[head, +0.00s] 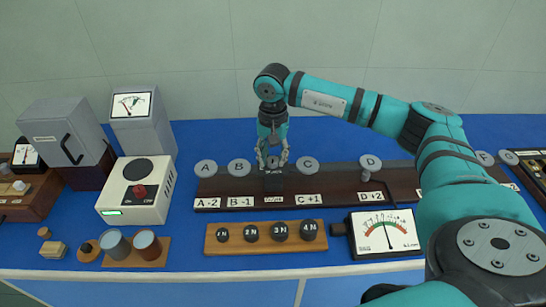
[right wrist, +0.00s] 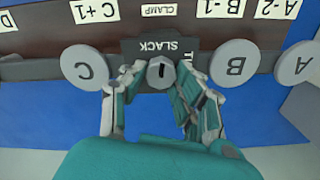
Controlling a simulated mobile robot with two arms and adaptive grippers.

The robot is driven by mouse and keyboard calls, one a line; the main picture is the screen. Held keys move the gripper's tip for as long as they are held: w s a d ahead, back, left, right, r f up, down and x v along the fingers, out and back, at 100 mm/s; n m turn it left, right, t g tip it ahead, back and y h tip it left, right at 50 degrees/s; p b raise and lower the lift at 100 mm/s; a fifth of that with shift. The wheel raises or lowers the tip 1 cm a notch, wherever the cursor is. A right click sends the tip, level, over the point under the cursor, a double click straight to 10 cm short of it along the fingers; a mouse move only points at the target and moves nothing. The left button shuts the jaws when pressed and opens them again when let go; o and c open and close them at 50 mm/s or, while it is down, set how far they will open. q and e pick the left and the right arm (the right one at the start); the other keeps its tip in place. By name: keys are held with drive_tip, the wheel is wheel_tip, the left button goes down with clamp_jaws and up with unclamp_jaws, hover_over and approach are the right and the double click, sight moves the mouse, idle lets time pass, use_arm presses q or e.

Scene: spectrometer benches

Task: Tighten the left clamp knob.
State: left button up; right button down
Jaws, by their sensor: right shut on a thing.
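The left clamp knob (right wrist: 161,73) is a small grey knob with a dark mark on its face, running roughly up and down in the right wrist view. It sits on a dark clamp block (head: 274,184) on the brown rail, between discs B and C. The block's plate reads SLACK; a second word is partly hidden. My right gripper (head: 272,160) reaches down from above and is shut on the knob. Its fingertips (right wrist: 160,76) lie on both sides of it in the right wrist view. My left gripper is not in view.
Grey discs B (head: 239,167) and C (head: 307,165) stand close on either side. A wooden weight holder (head: 212,246) and a dial meter (head: 384,235) lie in front of the rail. A white switch box (head: 137,190) is at left. Blue bench is clear behind the rail.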

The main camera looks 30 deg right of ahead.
sight(274, 159)
drive_tip(key=m+b, duration=0.1)
drive_tip(key=m, duration=0.2)
drive_tip(key=shift+f+m+b, duration=0.1)
drive_tip(key=shift+m+b, duration=0.2)
drive_tip(key=shift+b, duration=0.05)
drive_tip(key=m+b, duration=0.1)
drive_tip(key=m, duration=0.3)
drive_tip(key=shift+b, duration=0.3)
drive_tip(key=m+b, duration=0.1)
drive_tip(key=m, duration=0.3)
drive_tip(key=shift+s+m, duration=0.1)
drive_tip(key=shift+m, duration=2.3)
drive_tip(key=shift+r, duration=0.2)
drive_tip(key=c, duration=1)
unclamp_jaws()
wheel_tip(274, 159, up, 12)
drive_tip(key=shift+f+b, duration=0.1)
drive_tip(key=shift+b, duration=0.2)
